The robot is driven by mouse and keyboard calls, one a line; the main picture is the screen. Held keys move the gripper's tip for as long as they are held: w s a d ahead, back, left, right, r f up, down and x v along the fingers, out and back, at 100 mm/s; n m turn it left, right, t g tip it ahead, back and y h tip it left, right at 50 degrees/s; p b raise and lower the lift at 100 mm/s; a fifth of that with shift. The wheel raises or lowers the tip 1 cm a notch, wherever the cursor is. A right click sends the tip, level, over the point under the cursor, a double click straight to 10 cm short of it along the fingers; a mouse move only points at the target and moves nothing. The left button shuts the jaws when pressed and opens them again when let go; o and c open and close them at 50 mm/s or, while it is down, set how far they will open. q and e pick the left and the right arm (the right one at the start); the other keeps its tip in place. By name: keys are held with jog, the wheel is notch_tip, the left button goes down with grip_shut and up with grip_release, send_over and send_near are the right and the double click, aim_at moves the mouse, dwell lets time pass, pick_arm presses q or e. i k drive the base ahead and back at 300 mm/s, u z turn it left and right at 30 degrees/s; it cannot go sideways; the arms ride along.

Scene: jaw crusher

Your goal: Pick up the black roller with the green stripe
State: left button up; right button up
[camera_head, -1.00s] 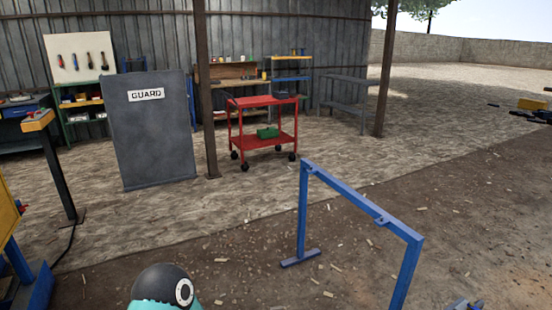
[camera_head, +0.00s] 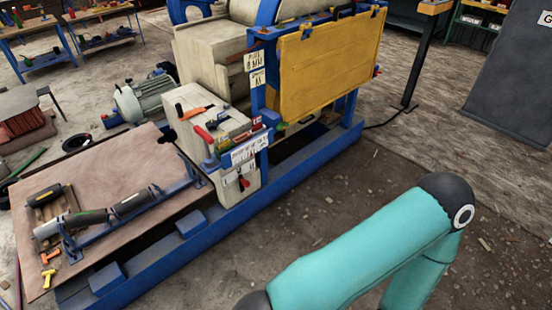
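Several dark rollers lie at the left on a brown board. One black roller (camera_head: 45,196) rests on a small wooden pallet. A dark grey roller (camera_head: 85,218) and another dark roller (camera_head: 132,203) lie in line along a blue rack (camera_head: 130,222). I cannot make out a green stripe on any of them at this size. A teal link of one of my arms crosses the lower right, with its elbow near the right side. Neither gripper shows in the view.
A blue base frame (camera_head: 190,255) runs along the board (camera_head: 105,170) and under the crusher. A pale box with tools (camera_head: 222,140), a yellow panel (camera_head: 330,65) and a motor (camera_head: 146,97) stand beyond. Bare ground lies right of the base. A dark guard sheet (camera_head: 515,80) stands far right.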

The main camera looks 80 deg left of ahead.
aim_at(87, 218)
jog(key=z, duration=0.05)
jog(key=i, duration=0.25)
jog(key=u, duration=3.15)
jog(key=i, duration=0.3)
jog(key=u, duration=1.95)
jog(key=i, duration=1.7)
jog(key=z, duration=0.45)
